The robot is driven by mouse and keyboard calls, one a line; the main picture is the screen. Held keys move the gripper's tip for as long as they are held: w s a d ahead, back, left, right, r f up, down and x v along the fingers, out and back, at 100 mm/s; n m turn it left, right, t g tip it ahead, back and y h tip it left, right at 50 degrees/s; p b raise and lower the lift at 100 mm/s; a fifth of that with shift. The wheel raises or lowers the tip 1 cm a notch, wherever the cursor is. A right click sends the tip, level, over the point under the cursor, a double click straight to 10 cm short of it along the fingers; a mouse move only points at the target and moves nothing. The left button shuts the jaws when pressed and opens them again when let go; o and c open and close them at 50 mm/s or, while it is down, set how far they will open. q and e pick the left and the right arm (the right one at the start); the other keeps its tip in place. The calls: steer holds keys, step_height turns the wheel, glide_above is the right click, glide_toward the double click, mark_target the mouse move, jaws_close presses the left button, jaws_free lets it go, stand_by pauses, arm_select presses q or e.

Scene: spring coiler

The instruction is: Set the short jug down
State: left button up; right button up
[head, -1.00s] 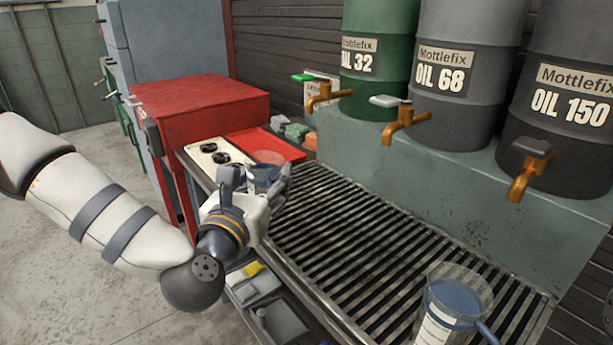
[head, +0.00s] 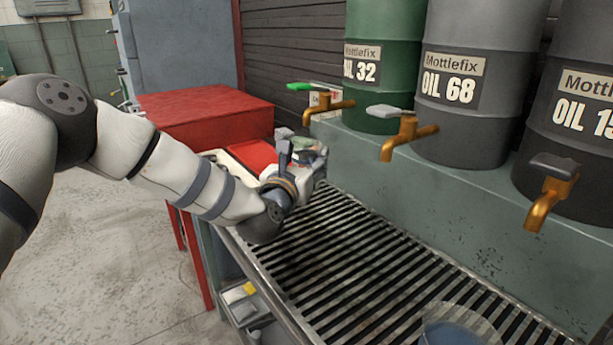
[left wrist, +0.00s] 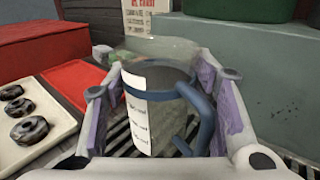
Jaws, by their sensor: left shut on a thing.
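The short jug (left wrist: 165,82) is clear, with a white label strip and a blue band and handle. In the left wrist view it is between the two purple-padded fingers of my left gripper (left wrist: 158,100), which is shut on it. In the head view my left gripper (head: 308,158) is over the far left end of the slatted drip grate (head: 345,252), below the green-handled tap. My gripper hides most of the jug there. I cannot tell whether the jug's base touches the grate. My right gripper is not in view.
Another clear jug with blue (head: 455,332) is at the near right of the grate. Brass taps (head: 403,138) overhang the grate from the ledge. A red tray (head: 254,156) and a pale tray with dark rings (left wrist: 28,122) lie left of the grate. The grate's middle is clear.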

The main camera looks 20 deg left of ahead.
arm_select(q)
step_height(320, 180, down, 3)
steer(key=shift+f, duration=0.3)
steer(key=o, duration=1.4)
steer(key=shift+s+r, duration=0.25)
steer(key=shift+s, duration=0.05)
steer(key=s+p, duration=0.1)
steer(key=s, duration=1)
steer(key=shift+s+f, duration=0.1)
steer(key=shift+s, duration=0.1)
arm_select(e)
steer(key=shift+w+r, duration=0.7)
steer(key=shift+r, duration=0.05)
